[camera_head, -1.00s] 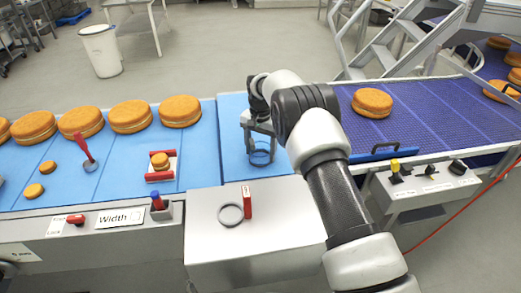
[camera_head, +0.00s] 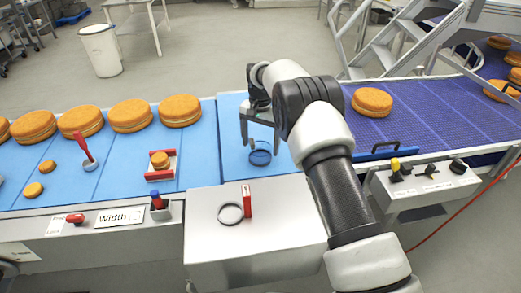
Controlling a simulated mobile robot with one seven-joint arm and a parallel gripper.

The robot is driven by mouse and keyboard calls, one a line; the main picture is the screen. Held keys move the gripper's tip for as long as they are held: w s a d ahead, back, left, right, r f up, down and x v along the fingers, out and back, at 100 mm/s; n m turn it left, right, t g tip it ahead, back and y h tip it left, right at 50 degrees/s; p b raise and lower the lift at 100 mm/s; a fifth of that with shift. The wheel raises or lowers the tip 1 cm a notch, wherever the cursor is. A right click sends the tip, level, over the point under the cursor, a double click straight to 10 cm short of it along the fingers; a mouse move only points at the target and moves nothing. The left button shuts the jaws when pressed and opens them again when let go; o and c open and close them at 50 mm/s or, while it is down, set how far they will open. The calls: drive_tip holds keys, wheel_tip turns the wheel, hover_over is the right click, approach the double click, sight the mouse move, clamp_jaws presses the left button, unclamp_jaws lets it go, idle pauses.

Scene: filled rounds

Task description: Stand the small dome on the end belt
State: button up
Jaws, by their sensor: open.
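The small dome (camera_head: 260,157) is a small, clear, dark-rimmed round piece. It stands on the short blue end belt (camera_head: 236,185), left of the purple belt. My gripper (camera_head: 261,145) is just above the dome, pointing down, with its fingers apart and nothing between them. My arm hides part of the belt to the right of the dome.
Large round cakes (camera_head: 131,115) line the back of the left blue belt. A red-handled tool (camera_head: 86,146) and a small round in a red-edged holder (camera_head: 160,161) sit before them. A dark ring (camera_head: 230,213) and red block (camera_head: 247,201) are on the metal box (camera_head: 205,240).

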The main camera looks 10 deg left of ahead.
wheel_tip(320, 180, up, 9)
wheel_tip(320, 180, up, 11)
drive_tip(key=t, duration=0.1)
hover_over(261, 145)
drive_tip(key=s+d, duration=0.3)
drive_tip(key=d, duration=0.3)
drive_tip(key=s+d+r+n+t, duration=0.2)
drive_tip(key=s+d+r, duration=0.5)
drive_tip(key=s+r, duration=0.25)
drive_tip(key=s+d+r+t, duration=0.15)
drive_tip(key=s+d, duration=0.35)
drive_tip(key=s, duration=0.8)
drive_tip(key=s+d+f+n, duration=0.1)
drive_tip(key=s+d+f, duration=0.1)
drive_tip(key=s, duration=0.4)
drive_tip(key=s+d+f+n+t, duration=0.1)
drive_tip(key=s+d+f, duration=0.1)
drive_tip(key=s, duration=0.5)
drive_tip(key=shift+f, duration=0.55)
drive_tip(key=shift+s, duration=0.1)
